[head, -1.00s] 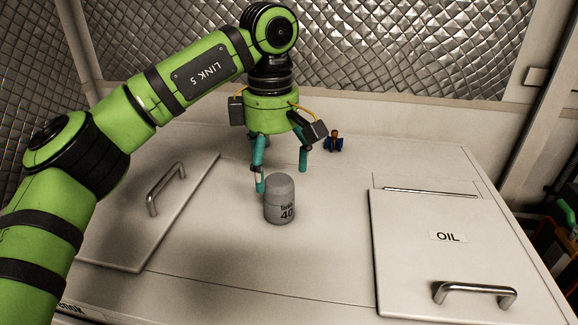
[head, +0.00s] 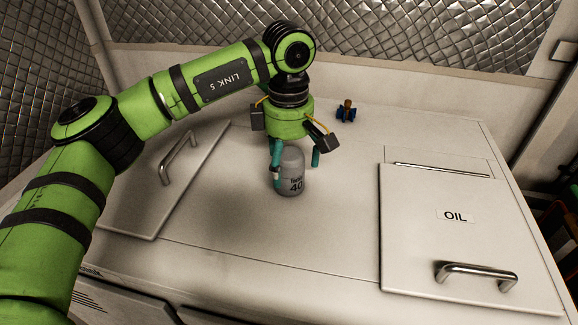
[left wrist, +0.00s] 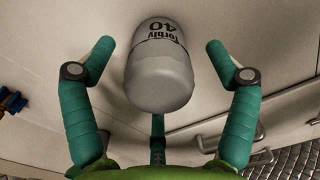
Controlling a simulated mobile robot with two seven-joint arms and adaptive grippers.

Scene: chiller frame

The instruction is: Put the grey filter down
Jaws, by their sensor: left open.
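The grey filter (head: 292,175), a small grey bottle-like cylinder marked 40, stands upright on the white cabinet top. My left gripper (head: 297,166) is pointing down over it, with its teal fingers around the filter's upper part. In the left wrist view the filter (left wrist: 160,72) lies between the two spread side fingers, with a clear gap on each side. A third finger (left wrist: 158,135) shows behind it. The left gripper is open and the side fingers do not touch the filter. My right gripper is in neither view.
A lid marked OIL (head: 430,245) with a metal handle (head: 476,270) is at the right. Another handled lid (head: 160,190) is at the left, under my arm. A small blue and brown part (head: 346,111) stands behind.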

